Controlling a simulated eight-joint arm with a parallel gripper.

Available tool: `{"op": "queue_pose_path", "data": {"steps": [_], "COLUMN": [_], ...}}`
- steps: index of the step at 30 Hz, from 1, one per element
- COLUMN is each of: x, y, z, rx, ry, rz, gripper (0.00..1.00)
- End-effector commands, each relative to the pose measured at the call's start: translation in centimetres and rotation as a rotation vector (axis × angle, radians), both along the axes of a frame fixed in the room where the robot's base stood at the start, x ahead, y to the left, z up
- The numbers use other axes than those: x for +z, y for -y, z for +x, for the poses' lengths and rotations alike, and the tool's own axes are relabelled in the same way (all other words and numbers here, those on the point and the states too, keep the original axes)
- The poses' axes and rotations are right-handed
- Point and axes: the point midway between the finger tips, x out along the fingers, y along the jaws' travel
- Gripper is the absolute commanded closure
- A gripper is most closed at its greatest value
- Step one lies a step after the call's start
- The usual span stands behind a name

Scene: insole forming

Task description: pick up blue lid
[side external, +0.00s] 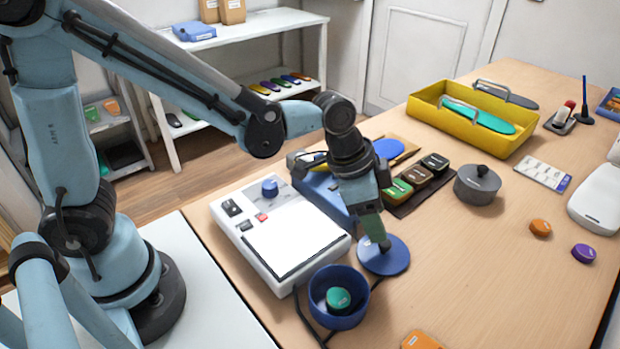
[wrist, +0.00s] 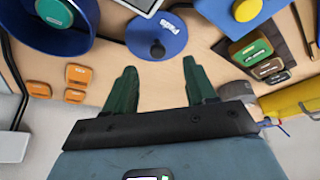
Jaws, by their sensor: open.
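The blue lid (side external: 397,263) is a flat round disc with a small dark knob in its middle. It lies on the wooden table, just behind and to the right of the blue bowl (side external: 322,314). My gripper (side external: 382,243) points down over the lid and hides part of it in the side view. In the wrist view the lid (wrist: 170,28) lies ahead of my open fingers (wrist: 159,66), with its knob close to the gap between their tips. Nothing is held between the fingers. Whether they touch the lid cannot be told.
The bowl holds a green round piece (side external: 338,299). A white machine (side external: 232,239) stands left of the lid. A grey lidded pot (side external: 477,187) and a yellow tray (side external: 447,104) stand farther back. Orange blocks (wrist: 78,74) lie near the bowl.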

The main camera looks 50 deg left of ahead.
Motion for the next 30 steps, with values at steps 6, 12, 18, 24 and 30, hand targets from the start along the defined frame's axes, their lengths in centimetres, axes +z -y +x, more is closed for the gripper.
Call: {"op": "queue_pose_path", "data": {"steps": [6,12,18,24,30], "x": [-0.9,-2.4,-4.5,-5.5,-5.6], "y": [0.3,0.9,1.6,1.9,1.9], "z": [0.2,0.6,1.1,1.4,1.4], "rx": [0.001,0.000,0.000,0.001,0.001], "ry": [0.000,0.000,0.000,0.000,0.000], "rz": [0.000,0.000,0.000,0.000,0.000], "gripper": [0.44,0.44,0.44,0.44,0.44]}}
